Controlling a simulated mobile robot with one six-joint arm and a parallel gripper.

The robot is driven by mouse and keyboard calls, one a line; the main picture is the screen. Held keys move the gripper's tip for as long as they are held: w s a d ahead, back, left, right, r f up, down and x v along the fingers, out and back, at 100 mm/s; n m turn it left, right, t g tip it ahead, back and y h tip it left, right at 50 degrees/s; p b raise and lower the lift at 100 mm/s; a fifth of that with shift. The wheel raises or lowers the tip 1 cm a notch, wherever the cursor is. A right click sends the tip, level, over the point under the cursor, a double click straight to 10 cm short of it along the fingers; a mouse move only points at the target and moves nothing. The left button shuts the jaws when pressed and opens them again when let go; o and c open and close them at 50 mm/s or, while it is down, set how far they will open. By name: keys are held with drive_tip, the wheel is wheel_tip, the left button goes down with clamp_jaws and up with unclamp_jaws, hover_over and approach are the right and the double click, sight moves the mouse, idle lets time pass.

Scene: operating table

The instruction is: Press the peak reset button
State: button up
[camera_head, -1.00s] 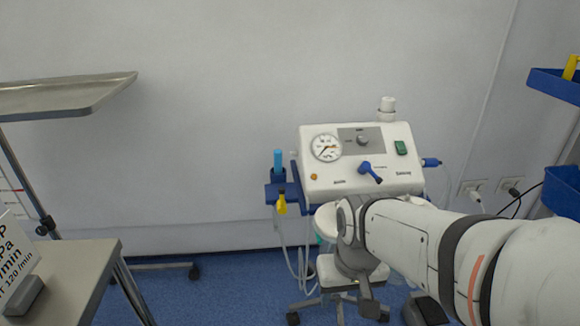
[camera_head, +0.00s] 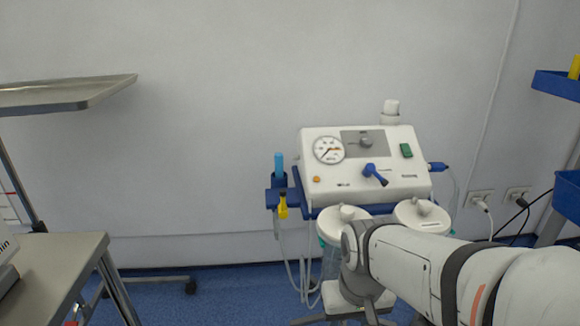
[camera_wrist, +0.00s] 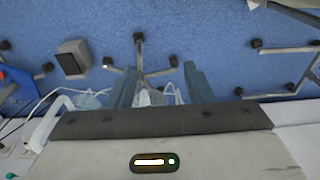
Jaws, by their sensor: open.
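The white suction machine (camera_head: 405,187) stands against the wall in the head view. Its sloped front has a round gauge (camera_head: 329,150), a grey panel with a knob, a blue lever (camera_head: 374,174), a green switch (camera_head: 406,151) and a small orange button (camera_head: 317,179) at lower left. No readable label shows whether this is the peak reset button. My arm is in front of and below the machine. My gripper (camera_wrist: 160,74) points down at the floor in the wrist view, its two fingers apart with nothing clearly held between them. Its fingertips cannot be made out in the head view.
Two white-lidded jars (camera_head: 421,215) hang below the machine. Blue and yellow connectors (camera_head: 282,205) sit at its left. A metal table (camera_head: 62,262) is at lower left, a raised tray (camera_head: 60,95) above it. Blue bins (camera_head: 556,84) are at right. The wheeled stand's feet (camera_wrist: 140,60) rest on the floor.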

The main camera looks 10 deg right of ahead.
clamp_jaws()
idle(1.4)
